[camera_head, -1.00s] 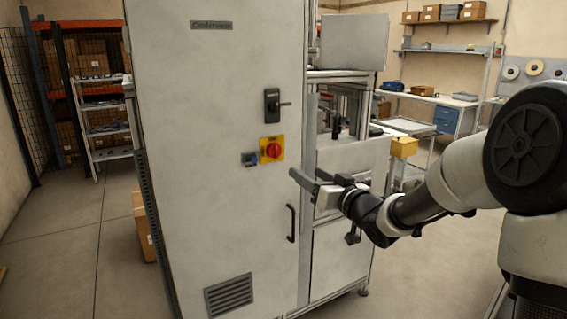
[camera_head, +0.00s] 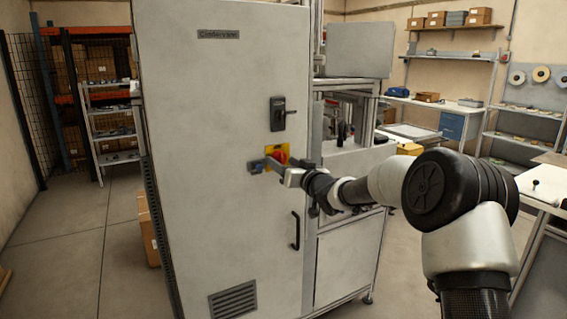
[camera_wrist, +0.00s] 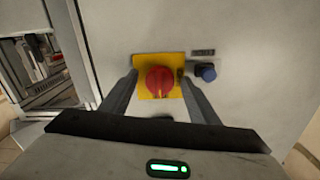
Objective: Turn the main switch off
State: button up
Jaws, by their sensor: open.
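The main switch is a red rotary knob (camera_wrist: 160,82) on a yellow plate (camera_wrist: 146,64) on the front of the grey cabinet (camera_head: 225,110). In the head view the red knob (camera_head: 282,156) is partly hidden by my gripper. My gripper (camera_head: 268,161) is open in front of the cabinet door. In the wrist view its two fingers (camera_wrist: 160,95) stand on either side of the knob, apart from it. I cannot tell how far the tips are from the panel. The knob's ridge looks roughly upright in the wrist view.
A blue button (camera_wrist: 206,72) sits beside the yellow plate, close to one finger. A black door latch (camera_head: 279,113) is above the switch and a black pull handle (camera_head: 295,230) below. A machine frame (camera_head: 345,85) stands right of the cabinet.

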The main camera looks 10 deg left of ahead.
jog(key=shift+w+a, duration=0.1)
jog(key=shift+w, duration=0.05)
jog(key=c, duration=1)
jog(key=shift+c, duration=0.2)
